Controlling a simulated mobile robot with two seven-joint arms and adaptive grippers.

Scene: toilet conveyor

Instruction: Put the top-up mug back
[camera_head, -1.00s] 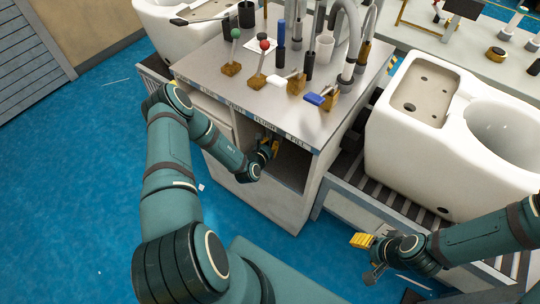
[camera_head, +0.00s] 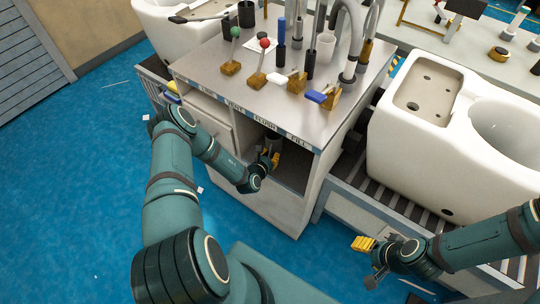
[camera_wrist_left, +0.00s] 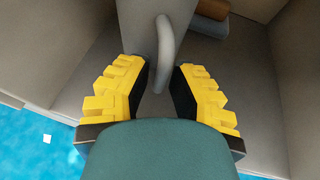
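A grey mug (camera_wrist_left: 155,25) with a curved handle (camera_wrist_left: 166,50) stands upright in the open compartment under the counter, in the left wrist view. My left gripper (camera_head: 271,161) is at that compartment in the head view. In the left wrist view its yellow fingers (camera_wrist_left: 158,95) are spread apart, with the handle's lower end between them and a gap on each side. The mug is small and mostly dark in the head view. My right gripper (camera_head: 366,252) hangs at the lower right beside the conveyor, holding nothing that I can see; its finger gap is unclear.
The counter (camera_head: 230,93) carries levers, taps, a white cup (camera_head: 325,46) and dark cylinders. The compartment walls stand close around my left gripper. A brown object (camera_wrist_left: 211,12) lies at its back. A white toilet (camera_head: 430,150) stands right on the conveyor.

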